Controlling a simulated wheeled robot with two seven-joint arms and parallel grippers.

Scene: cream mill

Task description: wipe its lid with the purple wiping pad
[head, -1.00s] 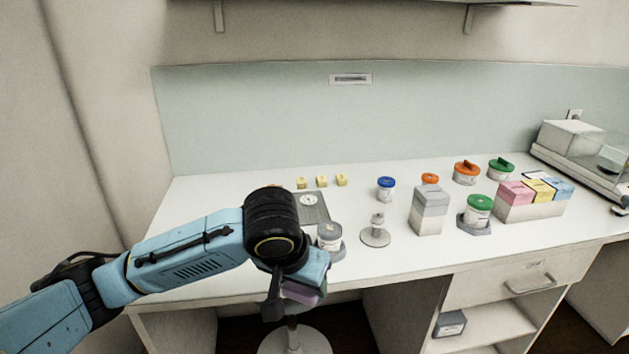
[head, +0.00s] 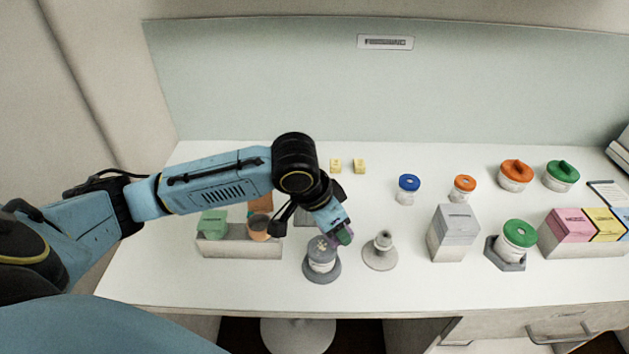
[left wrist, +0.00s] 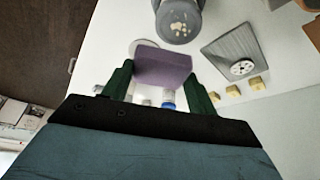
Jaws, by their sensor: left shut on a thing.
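The grey jar (head: 320,265) stands on a round grey base on the bench. Its grey lid (head: 322,247) faces up. In the left wrist view the lid (left wrist: 180,24) carries several pale smudges. My left gripper (head: 341,232) is shut on the purple wiping pad (head: 346,238), just right of the jar and a little higher. The pad (left wrist: 162,68) sits between the green fingers in the left wrist view, and it shows apart from the lid. My right gripper is out of view.
A small grey pedestal (head: 380,254) stands close right of the jar. A grey box (head: 453,235) and a green-lidded jar (head: 517,240) are further right. A bin with green and orange items (head: 240,247) is to the left, under my arm. The bench front is clear.

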